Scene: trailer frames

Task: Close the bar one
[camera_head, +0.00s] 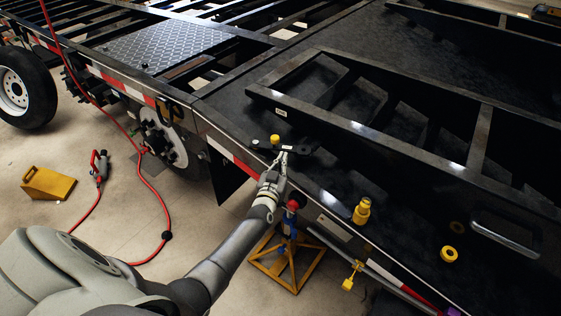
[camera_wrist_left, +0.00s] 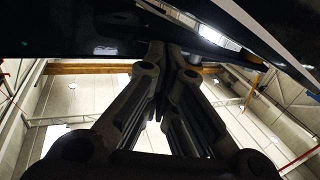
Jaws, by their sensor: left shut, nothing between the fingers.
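A flat black bar (camera_head: 298,149) lies at the side edge of the trailer deck (camera_head: 240,112), with a yellow knob (camera_head: 275,139) near its left end. My left gripper (camera_head: 283,157) reaches up from below to the near side of this bar and is shut and empty. I cannot tell whether it touches the bar. In the left wrist view the two fingers (camera_wrist_left: 172,55) come together just under a dark surface, and the bar cannot be made out clearly. My right gripper is not in view.
A black ramp frame (camera_head: 365,130) lies on the deck behind the bar. A yellow fitting (camera_head: 362,211) and a yellow ring (camera_head: 449,254) are to the right. A yellow stand (camera_head: 285,262) is below the edge. A red hose (camera_head: 160,205) and yellow chock (camera_head: 47,184) are on the left.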

